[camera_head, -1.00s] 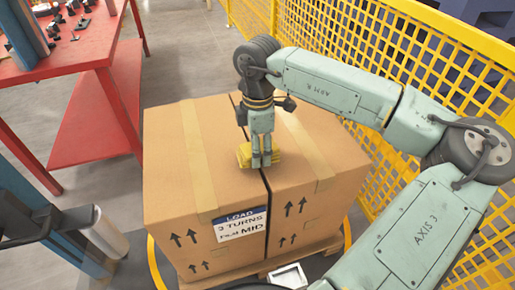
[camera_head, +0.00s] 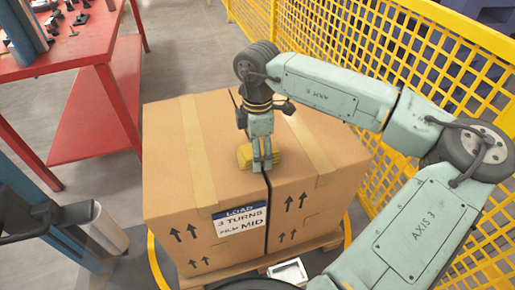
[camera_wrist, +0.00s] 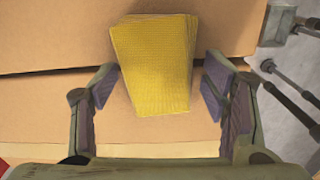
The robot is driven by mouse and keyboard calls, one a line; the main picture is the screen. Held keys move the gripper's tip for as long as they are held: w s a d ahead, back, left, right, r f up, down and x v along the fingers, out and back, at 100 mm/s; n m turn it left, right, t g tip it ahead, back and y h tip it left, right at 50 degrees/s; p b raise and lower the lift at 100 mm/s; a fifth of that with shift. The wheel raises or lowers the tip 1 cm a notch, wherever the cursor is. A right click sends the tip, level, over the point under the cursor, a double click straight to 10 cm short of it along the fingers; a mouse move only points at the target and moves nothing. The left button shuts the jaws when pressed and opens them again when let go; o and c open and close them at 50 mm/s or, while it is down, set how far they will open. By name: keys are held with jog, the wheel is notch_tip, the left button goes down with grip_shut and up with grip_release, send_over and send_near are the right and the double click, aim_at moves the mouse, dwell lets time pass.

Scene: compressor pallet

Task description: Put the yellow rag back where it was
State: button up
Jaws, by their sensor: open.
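The yellow rag (camera_head: 245,155) lies on top of the cardboard boxes, across the dark gap between them. In the wrist view the rag (camera_wrist: 155,62) looks like a folded, textured yellow pad. My gripper (camera_head: 262,166) is pointed down at the rag from above, and its fingers hide part of it in the head view. In the wrist view my gripper (camera_wrist: 160,92) is open, with one finger on each side of the rag and visible space between the fingers and the rag. I cannot tell how high the fingertips are above the box.
The boxes (camera_head: 185,215) stand on a wooden pallet (camera_head: 215,283). A yellow mesh fence (camera_head: 350,50) runs behind and to the right. A red workbench (camera_head: 85,50) with small parts stands at the left. The box top around the rag is clear.

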jog(key=shift+r+p, duration=0.2)
jog(key=shift+p, duration=0.25)
jog(key=shift+r+p, duration=0.2)
jog(key=shift+p, duration=0.4)
notch_tip(320, 180, up, 10)
jog(key=b, duration=0.3)
jog(key=shift+a+b, duration=0.3)
jog(key=shift+a, duration=0.1)
jog(key=shift+r, duration=0.1)
